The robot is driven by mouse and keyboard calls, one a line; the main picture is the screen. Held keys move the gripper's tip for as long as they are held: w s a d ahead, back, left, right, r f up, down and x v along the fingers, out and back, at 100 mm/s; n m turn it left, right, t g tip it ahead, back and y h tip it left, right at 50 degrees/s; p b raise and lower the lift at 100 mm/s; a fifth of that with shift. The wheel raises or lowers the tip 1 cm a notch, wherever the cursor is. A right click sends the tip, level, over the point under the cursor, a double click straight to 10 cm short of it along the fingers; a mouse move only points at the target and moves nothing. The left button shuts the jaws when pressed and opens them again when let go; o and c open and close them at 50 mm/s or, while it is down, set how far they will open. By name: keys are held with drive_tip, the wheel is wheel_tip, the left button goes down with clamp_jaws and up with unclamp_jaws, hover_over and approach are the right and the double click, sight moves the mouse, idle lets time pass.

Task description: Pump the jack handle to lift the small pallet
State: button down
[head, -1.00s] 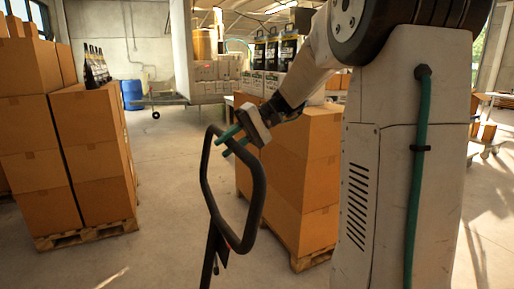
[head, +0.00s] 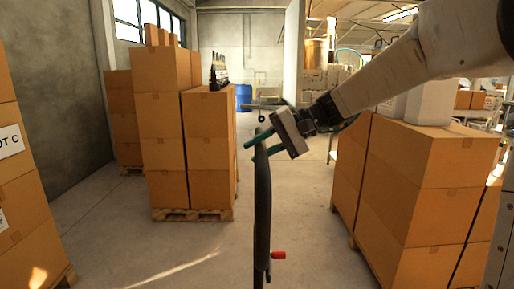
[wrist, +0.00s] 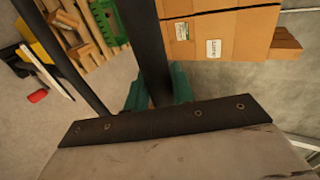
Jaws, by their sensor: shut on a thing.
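The black jack handle (head: 262,205) stands upright and shows nearly edge-on in the head view, with a red part (head: 278,255) low on its right. My gripper (head: 258,142) is at the top of the handle, its green fingers shut on it. In the wrist view the green fingers (wrist: 160,92) close around a black bar (wrist: 146,45) of the handle. A wooden pallet (wrist: 98,42) with a green thing on it lies below at upper left, beside yellow and black parts (wrist: 35,45). Its height off the floor cannot be told.
Carton stacks on pallets stand at the left (head: 165,120), near left (head: 20,190) and right (head: 425,195). A blue barrel (head: 244,97) stands farther back. The concrete floor (head: 130,255) is clear between the stacks.

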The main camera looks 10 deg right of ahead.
drive_tip(key=shift+w+a+r, duration=0.15)
drive_tip(key=shift+a, duration=0.1)
drive_tip(key=shift+d, duration=0.1)
drive_tip(key=s+d+f, duration=0.3)
drive_tip(key=d, duration=0.9)
drive_tip(key=s+d+f, duration=0.2)
drive_tip(key=s+d, duration=0.1)
drive_tip(key=d, duration=0.9)
drive_tip(key=s+d+f, duration=0.3)
drive_tip(key=d, duration=1)
drive_tip(key=w+a+r, duration=0.2)
drive_tip(key=w+a, duration=0.1)
drive_tip(key=a, duration=0.9)
drive_tip(key=w+a+r, duration=0.3)
drive_tip(key=a, duration=1)
drive_tip(key=w+a+r, duration=0.3)
drive_tip(key=a, duration=0.9)
drive_tip(key=shift+a, duration=0.15)
